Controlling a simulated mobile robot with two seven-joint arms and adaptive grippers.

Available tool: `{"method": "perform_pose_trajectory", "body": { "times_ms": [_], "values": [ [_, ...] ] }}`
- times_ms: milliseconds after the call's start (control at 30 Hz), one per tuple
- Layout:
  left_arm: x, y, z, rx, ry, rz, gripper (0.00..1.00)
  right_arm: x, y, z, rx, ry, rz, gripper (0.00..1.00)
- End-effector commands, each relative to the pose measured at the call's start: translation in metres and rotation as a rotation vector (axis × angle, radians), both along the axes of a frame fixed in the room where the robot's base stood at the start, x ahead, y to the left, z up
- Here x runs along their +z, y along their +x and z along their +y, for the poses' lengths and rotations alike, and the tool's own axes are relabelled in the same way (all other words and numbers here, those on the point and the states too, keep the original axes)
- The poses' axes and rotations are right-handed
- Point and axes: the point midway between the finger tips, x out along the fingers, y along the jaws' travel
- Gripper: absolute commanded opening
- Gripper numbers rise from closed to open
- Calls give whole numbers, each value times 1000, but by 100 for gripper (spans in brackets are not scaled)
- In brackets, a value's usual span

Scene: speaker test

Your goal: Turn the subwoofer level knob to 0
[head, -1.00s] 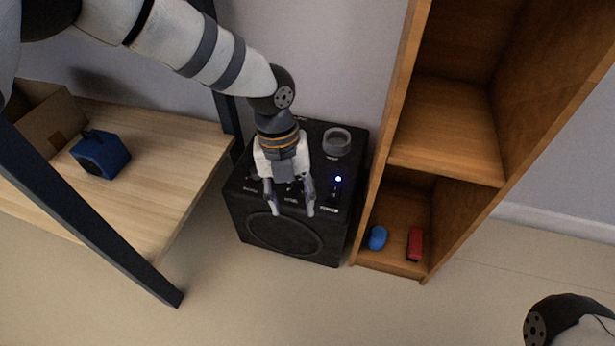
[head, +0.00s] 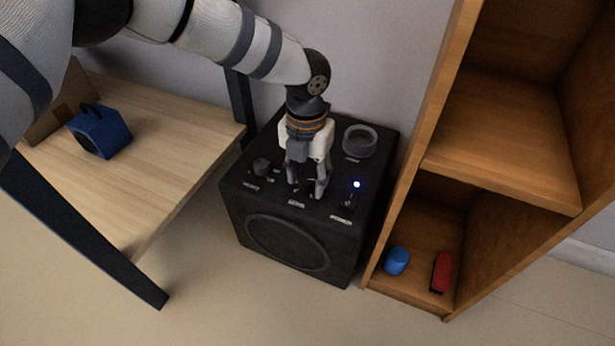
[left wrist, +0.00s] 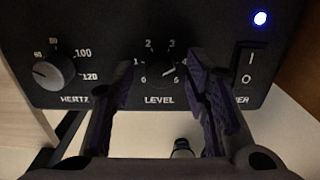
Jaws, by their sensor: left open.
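The black subwoofer (head: 235,205) stands on the floor between the table and the shelf, its control panel facing up. In the left wrist view, the level knob (left wrist: 160,70) is a dark round knob above the word LEVEL. Numbers ring it; its mark seems to point right, near the 4, but this is hard to read. My left gripper (head: 307,189) is open, reaching down over the panel. In the left wrist view its fingers are on either side of the knob, with gaps; I cannot tell whether they reach its depth. My right gripper is out of view.
The hertz knob (left wrist: 55,72) is left of the level knob, the power switch (left wrist: 246,65) right, near a lit blue light (head: 357,184). A round port (head: 360,140) is behind. A wooden table (head: 185,150) stands left, a wooden shelf (head: 500,130) close on the right.

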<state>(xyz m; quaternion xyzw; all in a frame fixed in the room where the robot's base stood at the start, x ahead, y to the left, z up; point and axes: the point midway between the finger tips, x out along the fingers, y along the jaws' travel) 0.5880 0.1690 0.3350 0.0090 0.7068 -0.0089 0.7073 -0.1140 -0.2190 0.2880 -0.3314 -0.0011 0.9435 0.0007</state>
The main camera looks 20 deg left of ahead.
Motion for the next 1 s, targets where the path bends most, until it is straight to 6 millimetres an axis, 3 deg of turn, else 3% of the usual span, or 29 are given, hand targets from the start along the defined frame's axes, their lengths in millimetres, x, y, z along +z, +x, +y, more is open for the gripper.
{"method": "perform_pose_trajectory", "body": {
  "times_ms": [167, 333, 367, 700, 1000],
  "values": [
    [1, 0, 0, 0, 0, 0, 40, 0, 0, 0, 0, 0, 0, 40],
    [1, 0, 0, 0, 0, 0, 2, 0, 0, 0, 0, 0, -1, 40],
    [1, 0, 0, 0, 0, 0, 0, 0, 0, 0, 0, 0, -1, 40],
    [2, 0, 0, 33, 1, 0, 0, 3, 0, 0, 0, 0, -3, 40],
    [4, 0, 0, 230, 2, -1, 0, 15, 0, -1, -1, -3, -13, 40]
  ]
}}
